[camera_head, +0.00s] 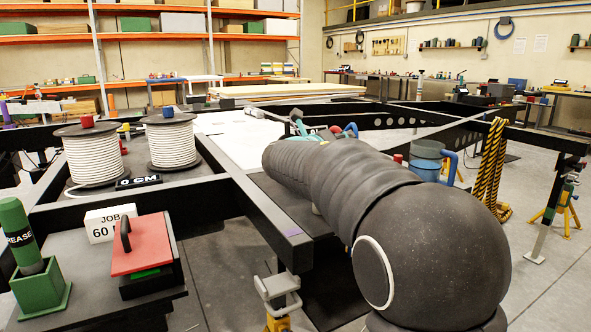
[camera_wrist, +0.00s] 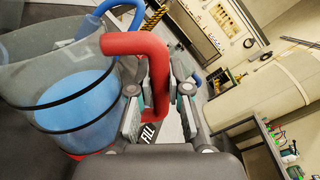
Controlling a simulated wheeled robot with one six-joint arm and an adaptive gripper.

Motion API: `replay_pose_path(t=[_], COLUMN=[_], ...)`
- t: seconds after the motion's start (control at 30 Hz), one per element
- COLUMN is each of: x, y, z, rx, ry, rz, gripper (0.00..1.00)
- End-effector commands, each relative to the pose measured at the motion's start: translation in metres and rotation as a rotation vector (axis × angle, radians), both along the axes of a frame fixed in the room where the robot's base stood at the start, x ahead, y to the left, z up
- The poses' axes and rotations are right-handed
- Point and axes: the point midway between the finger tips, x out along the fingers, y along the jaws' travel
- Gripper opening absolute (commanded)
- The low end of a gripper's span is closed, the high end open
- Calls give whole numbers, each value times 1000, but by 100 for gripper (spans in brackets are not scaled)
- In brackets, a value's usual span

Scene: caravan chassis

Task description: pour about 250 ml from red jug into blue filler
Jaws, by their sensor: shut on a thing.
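In the wrist view, my gripper (camera_wrist: 160,88) is shut on the red handle of the red jug (camera_wrist: 103,118). The jug is clear-walled with dark bands and holds blue liquid. Its rim and part of its body run off the left of the picture. In the head view my arm hides most of the jug and gripper; only teal gripper parts (camera_head: 299,127) show past it. A grey-blue vessel with a blue handle (camera_head: 428,160) stands right of my arm. I cannot tell which thing is the blue filler. A "FILL" label shows below the jug handle in the wrist view.
Black chassis beams (camera_head: 236,180) cross the area. Two rope spools (camera_head: 92,160) stand at the left, with a red-topped block (camera_head: 142,245) and green grease tube (camera_head: 20,236) in front. A yellow-black rope (camera_head: 489,168) hangs at the right. Open floor lies at the far right.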

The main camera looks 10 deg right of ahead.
Motion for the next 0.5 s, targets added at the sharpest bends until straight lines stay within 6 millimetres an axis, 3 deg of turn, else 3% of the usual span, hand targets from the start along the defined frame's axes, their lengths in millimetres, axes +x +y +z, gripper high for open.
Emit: replay_pose_path(t=[0.5], x=[2], y=[2], z=[5], rx=[-36], ry=[42], rz=[-2], gripper=[0])
